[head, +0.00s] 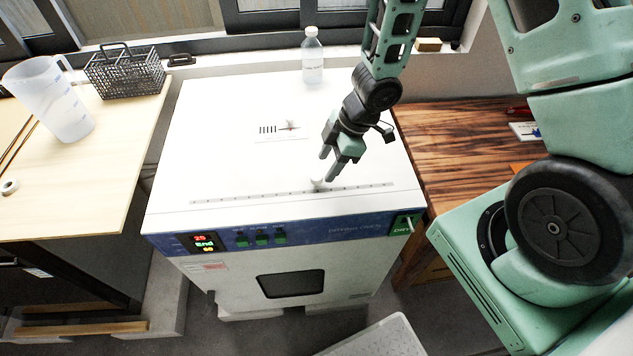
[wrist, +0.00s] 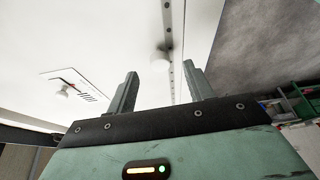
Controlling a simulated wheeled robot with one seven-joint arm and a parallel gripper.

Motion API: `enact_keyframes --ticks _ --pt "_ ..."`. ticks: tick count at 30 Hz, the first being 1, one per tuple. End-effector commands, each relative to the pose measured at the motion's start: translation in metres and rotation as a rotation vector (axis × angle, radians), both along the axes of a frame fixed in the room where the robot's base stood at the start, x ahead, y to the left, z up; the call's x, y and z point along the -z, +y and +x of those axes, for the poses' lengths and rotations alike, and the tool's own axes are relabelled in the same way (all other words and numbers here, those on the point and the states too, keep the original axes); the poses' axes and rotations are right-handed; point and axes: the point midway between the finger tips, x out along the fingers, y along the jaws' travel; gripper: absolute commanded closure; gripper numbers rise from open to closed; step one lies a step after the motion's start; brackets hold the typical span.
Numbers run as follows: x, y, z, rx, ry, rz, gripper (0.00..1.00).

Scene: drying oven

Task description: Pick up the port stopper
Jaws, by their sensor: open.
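A small white stopper (head: 318,185) stands on the white oven top (head: 230,150), by the row of dark marks near its front edge. I take it to be the port stopper. In the wrist view the stopper (wrist: 160,61) shows as a pale round shape just beyond the gap between my fingertips. My gripper (head: 328,167) is open and empty, tilted down, with its tips close above and beside the stopper. The fingers (wrist: 160,70) also show spread in the wrist view. I cannot tell whether a finger touches the stopper.
Another small white knob (head: 290,125) sits by a printed label with a red mark. A clear bottle (head: 313,56) stands at the oven's back edge. A jug (head: 50,98) and a wire basket (head: 125,72) stand on the left table. The oven top's left part is clear.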

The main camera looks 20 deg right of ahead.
Motion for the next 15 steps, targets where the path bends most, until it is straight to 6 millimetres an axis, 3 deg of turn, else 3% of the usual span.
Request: enact_keyframes --ticks 15 --pt "0.047 0.026 0.007 0.000 0.003 -0.001 0.48"
